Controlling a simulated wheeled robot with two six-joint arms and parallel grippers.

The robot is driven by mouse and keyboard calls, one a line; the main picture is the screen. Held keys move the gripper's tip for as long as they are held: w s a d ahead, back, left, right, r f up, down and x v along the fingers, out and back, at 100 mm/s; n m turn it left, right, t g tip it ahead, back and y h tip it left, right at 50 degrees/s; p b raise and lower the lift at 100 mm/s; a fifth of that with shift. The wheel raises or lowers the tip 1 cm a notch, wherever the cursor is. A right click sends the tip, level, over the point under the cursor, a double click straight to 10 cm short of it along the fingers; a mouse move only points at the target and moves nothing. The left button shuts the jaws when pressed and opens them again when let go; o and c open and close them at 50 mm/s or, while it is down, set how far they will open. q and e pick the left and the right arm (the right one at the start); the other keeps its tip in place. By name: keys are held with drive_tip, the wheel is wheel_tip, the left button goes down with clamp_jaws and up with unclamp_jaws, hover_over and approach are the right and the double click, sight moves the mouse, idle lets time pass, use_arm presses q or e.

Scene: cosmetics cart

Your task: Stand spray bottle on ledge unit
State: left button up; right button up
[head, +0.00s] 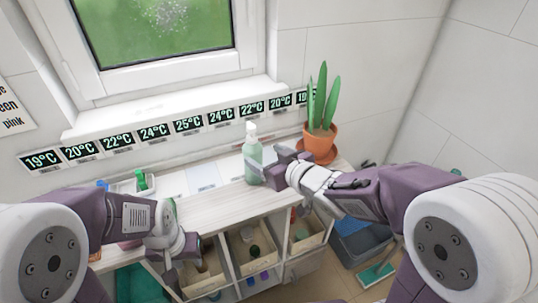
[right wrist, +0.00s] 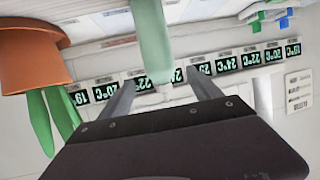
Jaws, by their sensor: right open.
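The spray bottle (head: 253,160), pale green with a white pump head, stands upright on the pale wooden top of the ledge unit (head: 215,205), by the tiled wall. My right gripper (head: 265,165) is open at the bottle's right side, its fingers reaching toward the body. In the right wrist view, which is upside down, the bottle (right wrist: 152,40) shows between the two spread fingers (right wrist: 163,95); I cannot tell whether they touch it. My left gripper (head: 180,262) hangs low in front of the unit's left part, its jaws unclear.
A potted plant (head: 319,140) in a terracotta pot stands right of the bottle, close behind my right gripper. A small white tray (head: 128,186) with a green item is at the left. Open bins (head: 253,250) sit below the top. The front middle top is bare.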

drive_tip(key=shift+v, duration=0.8)
drive_tip(key=shift+f, duration=0.1)
drive_tip(key=d+f+h, duration=0.1)
drive_tip(key=d+f, duration=0.1)
drive_tip(key=d+f+m+g+h, duration=0.1)
drive_tip(key=d+f, duration=0.1)
drive_tip(key=s+d+f+m+g+h, duration=0.1)
drive_tip(key=d+f+h, duration=0.1)
drive_tip(key=shift+d+f, duration=0.3)
drive_tip(key=shift+f, duration=0.05)
drive_tip(key=s+d+f+m+g+h, duration=0.1)
drive_tip(key=s+d+f+m+g, duration=0.1)
drive_tip(key=s, duration=0.6)
drive_tip(key=s+d+f+m+g+h, duration=0.1)
drive_tip(key=s+d+f+m+g, duration=0.1)
drive_tip(key=s+d+f+g, duration=0.2)
drive_tip(key=s+f+g, duration=0.3)
drive_tip(key=s+f, duration=0.1)
drive_tip(key=f, duration=0.1)
drive_tip(key=shift+h, duration=0.3)
